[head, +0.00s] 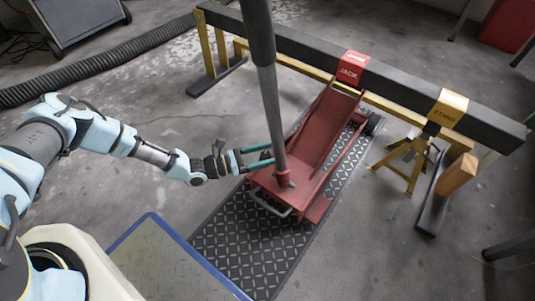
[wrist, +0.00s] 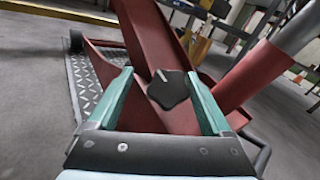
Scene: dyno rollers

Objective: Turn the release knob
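The release knob (wrist: 169,89) is a black lobed knob with a pale pointer line, on the red floor jack. In the wrist view it sits between the two teal fingers of my gripper (wrist: 163,85), which are spread wide with gaps on both sides. Whether the fingertips reach the knob's depth I cannot tell. In the head view my gripper (head: 258,158) is at the rear of the red jack (head: 318,140), left of the handle. The knob is not clearly visible there. The jack's long handle (head: 268,95) rises from a red socket, close to my gripper.
The jack stands on a diamond-plate mat (head: 225,240). A dark beam (head: 400,90) with a red JACK label and a yellow STAND label crosses behind it. A yellow stand (head: 402,165) is at right. A blue-edged platform (head: 165,265) is in front. Open floor lies left.

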